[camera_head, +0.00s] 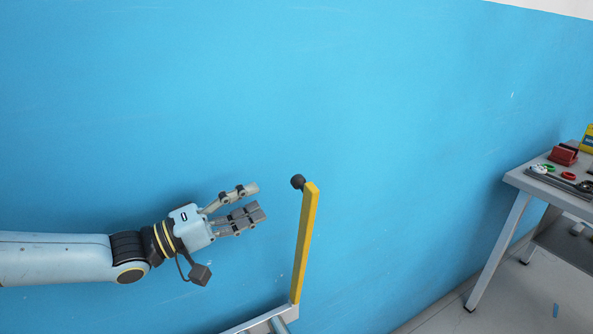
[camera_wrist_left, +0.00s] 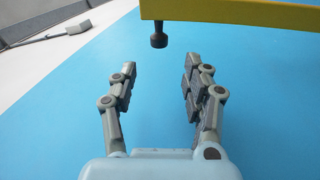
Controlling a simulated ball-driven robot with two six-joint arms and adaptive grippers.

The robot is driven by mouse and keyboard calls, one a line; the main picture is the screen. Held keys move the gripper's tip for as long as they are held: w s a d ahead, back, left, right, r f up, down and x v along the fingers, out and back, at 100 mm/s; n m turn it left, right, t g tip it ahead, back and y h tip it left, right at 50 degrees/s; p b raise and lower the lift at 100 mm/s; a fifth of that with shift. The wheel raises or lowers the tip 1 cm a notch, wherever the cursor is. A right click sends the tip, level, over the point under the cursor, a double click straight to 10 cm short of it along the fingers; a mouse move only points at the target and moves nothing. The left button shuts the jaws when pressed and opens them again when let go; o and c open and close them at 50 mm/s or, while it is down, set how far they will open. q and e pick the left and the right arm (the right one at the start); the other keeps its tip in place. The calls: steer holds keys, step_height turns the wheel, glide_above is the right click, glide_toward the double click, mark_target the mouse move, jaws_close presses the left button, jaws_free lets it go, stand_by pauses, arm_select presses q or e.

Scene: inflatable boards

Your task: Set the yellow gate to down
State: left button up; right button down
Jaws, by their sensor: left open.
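The yellow gate (camera_head: 305,245) is a flat yellow bar that stands nearly upright, leaning slightly, with a dark round knob (camera_head: 297,181) at its top left side. My left gripper (camera_head: 258,199) is open and empty to the left of the knob, with its fingers pointing toward it and a small gap between. In the left wrist view the gate (camera_wrist_left: 240,13) crosses the top right, and its knob (camera_wrist_left: 158,36) hangs ahead of and between the open fingertips (camera_wrist_left: 160,68), not touching them. My right gripper is not in view.
A grey metal frame (camera_head: 258,321) shows at the gate's foot. A blue wall (camera_head: 400,130) stands behind. A grey table (camera_head: 520,182) at the right holds a red block (camera_head: 563,156) and small tools. The space between the gate and the table is clear.

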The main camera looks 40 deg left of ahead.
mark_target(300, 182)
arm_select(q)
steer(key=x, duration=1)
steer(key=shift+w+d+r+p, duration=0.15)
steer(key=shift+w+p, duration=0.15)
steer(key=shift+p, duration=0.05)
steer(key=shift+c, duration=0.3)
steer(key=c, duration=0.9)
jaws_close()
steer(key=shift+w+d+f, duration=0.1)
steer(key=shift+f, duration=0.1)
